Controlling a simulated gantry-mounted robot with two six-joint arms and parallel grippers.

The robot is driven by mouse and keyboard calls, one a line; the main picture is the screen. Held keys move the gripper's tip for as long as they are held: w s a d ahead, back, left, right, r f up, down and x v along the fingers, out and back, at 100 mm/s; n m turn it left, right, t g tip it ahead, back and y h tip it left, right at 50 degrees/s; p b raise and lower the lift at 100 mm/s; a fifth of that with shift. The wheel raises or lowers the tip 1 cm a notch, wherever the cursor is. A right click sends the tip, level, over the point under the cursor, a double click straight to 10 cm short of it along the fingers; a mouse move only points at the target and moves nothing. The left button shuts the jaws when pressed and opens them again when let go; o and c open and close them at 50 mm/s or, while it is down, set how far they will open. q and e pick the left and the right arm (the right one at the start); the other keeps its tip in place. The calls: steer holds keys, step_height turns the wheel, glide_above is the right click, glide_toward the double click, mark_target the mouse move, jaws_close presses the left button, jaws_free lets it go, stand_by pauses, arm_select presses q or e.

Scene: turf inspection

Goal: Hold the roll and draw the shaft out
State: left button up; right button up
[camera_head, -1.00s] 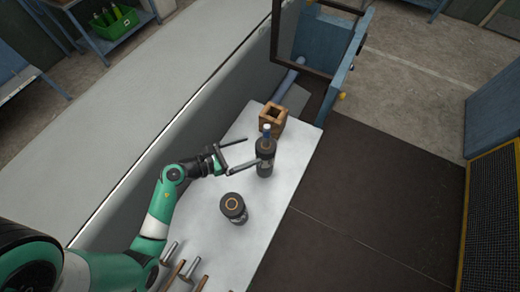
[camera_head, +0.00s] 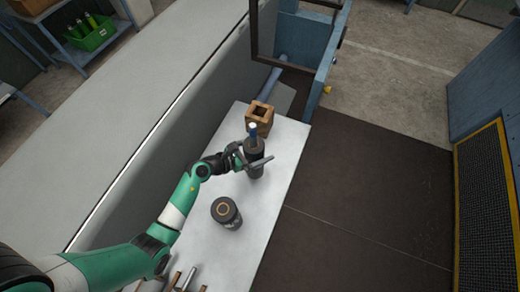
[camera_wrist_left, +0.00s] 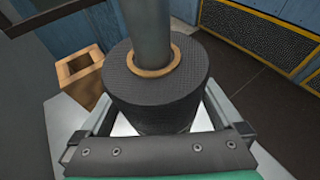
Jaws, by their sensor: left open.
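A dark textured roll (camera_head: 254,168) stands upright on the white table (camera_head: 275,185), with a blue-grey shaft (camera_head: 252,129) sticking out of its top. In the left wrist view, the roll (camera_wrist_left: 135,90) has a tan ring around the shaft (camera_wrist_left: 150,35). My left gripper (camera_head: 257,157) is open, with its fingers on either side of the roll. In the left wrist view, the fingers reach past both sides of the roll; their tips are hidden behind it, and I cannot tell whether they touch it. My right gripper is not in view.
A hollow wooden block (camera_head: 259,119) stands behind the roll. A second dark roll (camera_head: 226,212) with a tan ring stands nearer on the table. Several rod-like items (camera_head: 187,279) are at the near end. A blue frame (camera_head: 310,45) stands beyond the far edge.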

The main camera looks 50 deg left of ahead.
arm_select(q)
steer(key=shift+w, duration=0.2)
jaws_close()
stand_by(0.4)
stand_by(0.4)
